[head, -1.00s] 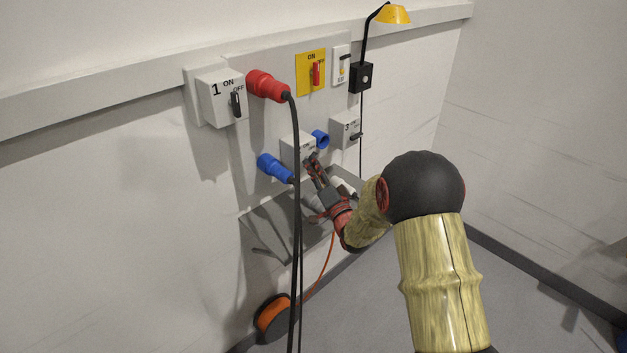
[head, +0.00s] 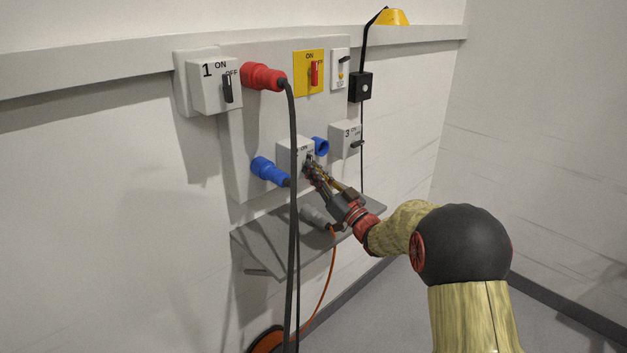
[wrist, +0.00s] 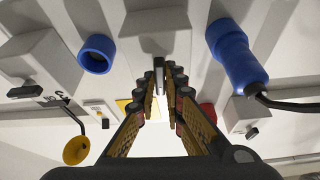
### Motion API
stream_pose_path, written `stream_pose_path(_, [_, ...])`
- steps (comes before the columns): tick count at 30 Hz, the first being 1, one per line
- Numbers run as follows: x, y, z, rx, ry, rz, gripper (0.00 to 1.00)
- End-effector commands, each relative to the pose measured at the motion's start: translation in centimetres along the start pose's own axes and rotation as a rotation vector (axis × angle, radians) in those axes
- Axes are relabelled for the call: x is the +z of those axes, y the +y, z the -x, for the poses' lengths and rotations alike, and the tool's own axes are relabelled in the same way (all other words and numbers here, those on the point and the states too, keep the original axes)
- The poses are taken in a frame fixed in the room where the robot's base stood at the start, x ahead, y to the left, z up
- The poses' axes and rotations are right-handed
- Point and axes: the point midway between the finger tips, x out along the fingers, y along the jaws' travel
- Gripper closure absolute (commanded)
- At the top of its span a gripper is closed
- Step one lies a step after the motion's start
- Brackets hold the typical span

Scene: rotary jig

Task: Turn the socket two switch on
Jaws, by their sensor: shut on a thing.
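The socket two box (head: 288,150) is a grey box low on the wall panel, partly hidden behind a black cable. It also shows at the top centre of the wrist view (wrist: 150,38). Its small dark switch handle (wrist: 159,66) is between my fingertips. My gripper (head: 309,164) reaches the box front from the lower right. In the wrist view my gripper (wrist: 167,76) is shut on the handle, with a finger on each side. The fingers hide most of the handle in the head view, and I cannot tell which mark it points to.
A blue socket (head: 321,146) and a blue plug (head: 270,171) flank the box. The red plug's cable (head: 292,230) hangs in front. Box three (head: 344,140) is to the right. A grey shelf (head: 270,250) with a grey connector (head: 316,217) lies below.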

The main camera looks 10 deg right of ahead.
Motion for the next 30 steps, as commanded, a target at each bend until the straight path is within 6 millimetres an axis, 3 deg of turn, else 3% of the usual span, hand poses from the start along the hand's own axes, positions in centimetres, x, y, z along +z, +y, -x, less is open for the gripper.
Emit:
stream_pose_path(23, [0.16,0.11,0.04,-0.037,-0.003,0.092,1.00])
stream_pose_path(24, [0.16,0.11,0.04,-0.037,-0.003,0.092,0.88])
stream_pose_path(30, [0.09,0.10,0.01,-0.038,-0.002,0.091,0.76])
